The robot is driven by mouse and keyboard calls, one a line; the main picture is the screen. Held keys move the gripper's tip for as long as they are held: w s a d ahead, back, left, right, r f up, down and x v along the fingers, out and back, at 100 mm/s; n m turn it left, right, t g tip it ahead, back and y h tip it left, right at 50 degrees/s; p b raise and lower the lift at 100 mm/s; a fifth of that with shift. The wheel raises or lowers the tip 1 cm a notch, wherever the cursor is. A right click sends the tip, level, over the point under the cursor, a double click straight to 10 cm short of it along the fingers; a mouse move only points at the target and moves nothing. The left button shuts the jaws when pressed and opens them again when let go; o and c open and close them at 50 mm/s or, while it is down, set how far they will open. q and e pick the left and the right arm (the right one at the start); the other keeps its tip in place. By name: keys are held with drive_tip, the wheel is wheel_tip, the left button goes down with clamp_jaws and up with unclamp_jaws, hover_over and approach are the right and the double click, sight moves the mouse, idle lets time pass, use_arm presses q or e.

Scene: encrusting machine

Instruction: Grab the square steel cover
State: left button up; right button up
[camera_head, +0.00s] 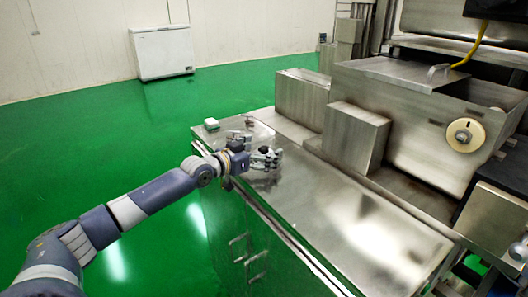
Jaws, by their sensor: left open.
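A flat square steel cover (395,72) with a small raised handle (438,70) lies on top of the steel machine at the upper right. My left gripper (266,156) is open and empty above the steel worktop, near its far left part. It is well to the left of the cover and lower, not touching it. My right gripper is not in view.
The steel worktop (340,215) is mostly clear. A steel box (355,138) stands between my left gripper and the machine body (425,125). A small white-green object (211,124) sits at the worktop's far left corner. A yellow cable (470,52) hangs near the handle.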

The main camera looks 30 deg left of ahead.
use_arm(q)
drive_tip(key=shift+w+d+f, duration=0.1)
drive_tip(key=shift+w+d, duration=0.05)
drive_tip(key=shift+w, duration=0.4)
drive_tip(key=shift+s, duration=0.1)
clamp_jaws()
